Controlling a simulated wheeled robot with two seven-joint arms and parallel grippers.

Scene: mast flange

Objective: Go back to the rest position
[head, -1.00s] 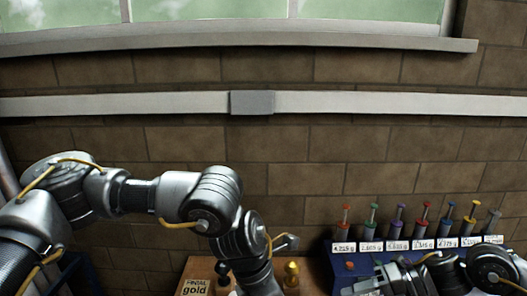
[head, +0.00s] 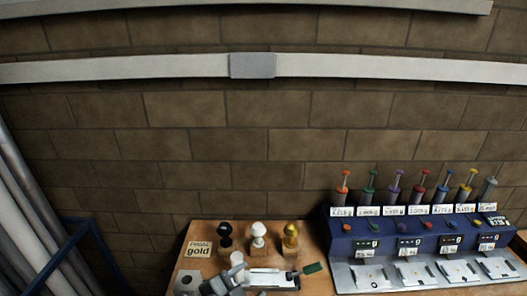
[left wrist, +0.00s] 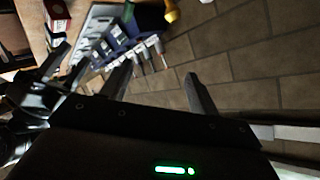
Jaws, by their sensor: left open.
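My right gripper cannot be made out in the head view. Dark mechanical parts at the left of the left wrist view are too dim to assign.
A "gold" sign (head: 198,250) and black (head: 225,236), white (head: 258,235) and gold (head: 291,235) knobs stand on the table. A blue rack (head: 345,228) with coloured plungers and pale trays fills the right. A blue frame (head: 72,262) stands left.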

